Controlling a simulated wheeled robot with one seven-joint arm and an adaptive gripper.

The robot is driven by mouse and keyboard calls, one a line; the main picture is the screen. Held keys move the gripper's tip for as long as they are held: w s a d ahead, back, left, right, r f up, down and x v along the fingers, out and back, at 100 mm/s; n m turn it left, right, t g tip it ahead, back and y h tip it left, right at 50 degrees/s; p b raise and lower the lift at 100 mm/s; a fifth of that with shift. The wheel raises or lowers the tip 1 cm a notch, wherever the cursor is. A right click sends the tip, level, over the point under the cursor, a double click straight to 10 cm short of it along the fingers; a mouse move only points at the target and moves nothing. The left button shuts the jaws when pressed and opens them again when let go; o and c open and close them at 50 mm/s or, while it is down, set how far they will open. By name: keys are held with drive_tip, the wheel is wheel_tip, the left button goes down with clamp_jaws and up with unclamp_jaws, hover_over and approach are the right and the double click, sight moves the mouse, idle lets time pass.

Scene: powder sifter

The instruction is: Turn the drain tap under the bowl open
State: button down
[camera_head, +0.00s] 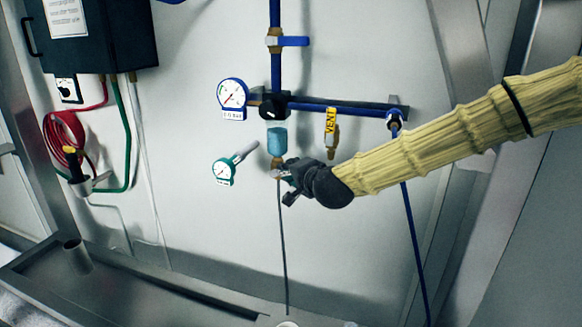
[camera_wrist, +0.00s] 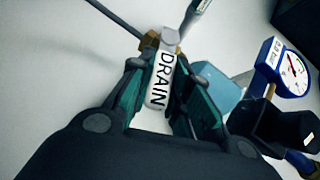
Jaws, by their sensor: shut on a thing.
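The bowl (camera_head: 276,140), a light blue cup, hangs under the black filter body (camera_head: 275,107) on the wall. It also shows in the wrist view (camera_wrist: 222,92), right of the fingers. A brass drain tap (camera_head: 278,172) sits just below the bowl. Its white handle, labelled DRAIN (camera_wrist: 162,78), lies between the two fingers of my gripper (camera_wrist: 164,100). In the head view my gripper (camera_head: 287,176) reaches the tap from the right and is shut on the handle. The fingers partly hide the tap in the head view.
A blue-rimmed gauge (camera_head: 233,94) is left of the filter body, and a green gauge (camera_head: 223,171) is left of the tap. A thin drain tube (camera_head: 284,250) runs down to the metal trough (camera_head: 130,290).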

drive_tip(key=c, duration=1.3)
unclamp_jaws()
drive_tip(key=shift+s, duration=0.1)
drive_tip(key=v, duration=1.2)
